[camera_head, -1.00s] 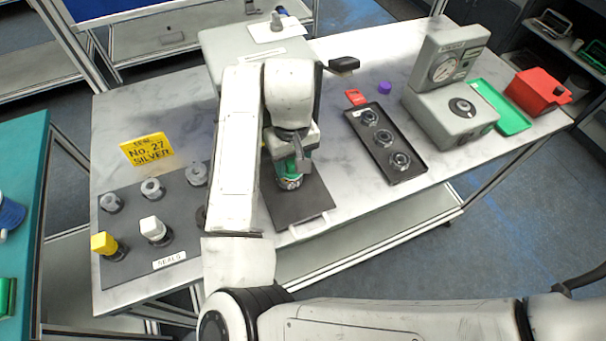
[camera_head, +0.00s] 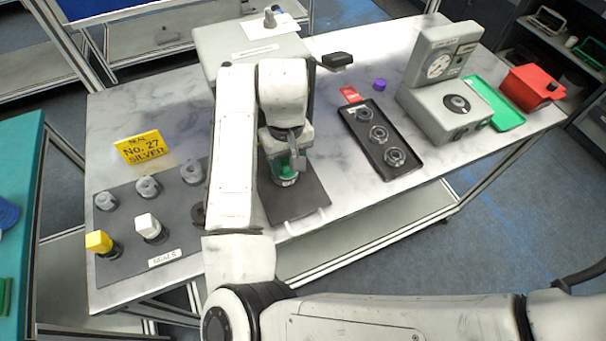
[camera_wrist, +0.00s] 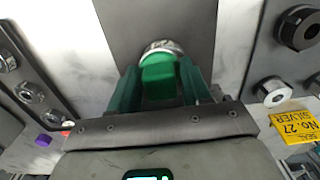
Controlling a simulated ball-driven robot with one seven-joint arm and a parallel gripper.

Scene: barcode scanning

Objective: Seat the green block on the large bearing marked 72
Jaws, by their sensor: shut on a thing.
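My gripper (camera_head: 285,167) is shut on the green block (camera_wrist: 158,80), over the dark plate (camera_head: 309,196) in the middle of the table. In the wrist view the block sits between the two fingers, in front of a round silver bearing (camera_wrist: 165,46). The bearing also shows just under the block in the head view (camera_head: 286,182). The block overlaps the bearing, and I cannot tell whether they touch or a small gap is left. The gripper and block hide much of the bearing, and no number 72 is readable on it.
A dark seals board (camera_head: 125,214) with white and yellow blocks and several rings lies left, below a yellow sign (camera_head: 142,147). A black tray (camera_head: 409,167) with three bearings lies right. A grey gauge machine (camera_head: 440,105), green tray (camera_head: 497,105) and red bin (camera_head: 533,88) stand beyond.

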